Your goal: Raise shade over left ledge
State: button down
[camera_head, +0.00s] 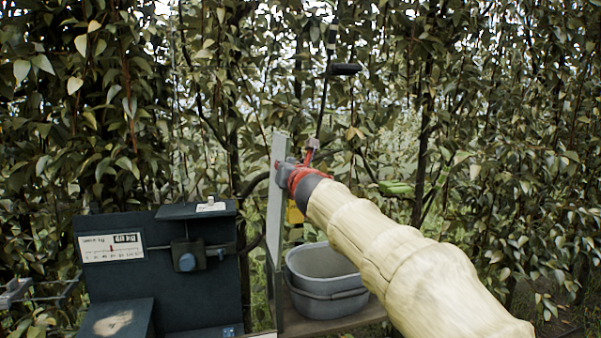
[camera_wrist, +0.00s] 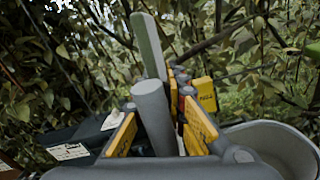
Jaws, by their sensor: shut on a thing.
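My gripper (camera_wrist: 160,128) has its yellow-padded fingers on either side of a grey cylindrical handle (camera_wrist: 150,105) in the wrist view, shut on it. In the head view my gripper (camera_head: 284,172) is at the end of my cream-sleeved arm, against a pale upright post (camera_head: 277,215); its fingertips are hard to make out there. The post's top also shows behind the handle in the wrist view (camera_wrist: 148,45). A yellow tag marked PULL (camera_wrist: 201,95) is just right of the fingers. I cannot clearly make out a shade. A dark ledge (camera_head: 180,212) is left of the post.
A dark scale stand with a white label (camera_head: 112,246) and a blue knob (camera_head: 187,262) stands at left. A grey bucket (camera_head: 325,283) sits on a wooden shelf below my arm. A thin dark rod (camera_head: 323,105) rises above the gripper. Dense foliage fills the back.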

jog(key=shift+s+a+r, duration=0.1)
jog(key=shift+s+a, duration=0.15)
jog(key=shift+a, duration=0.45)
jog(key=c, duration=1.8)
grip_release()
jog(key=shift+c, duration=0.2)
jog(key=shift+o, duration=0.2)
jog(key=v, duration=1.2)
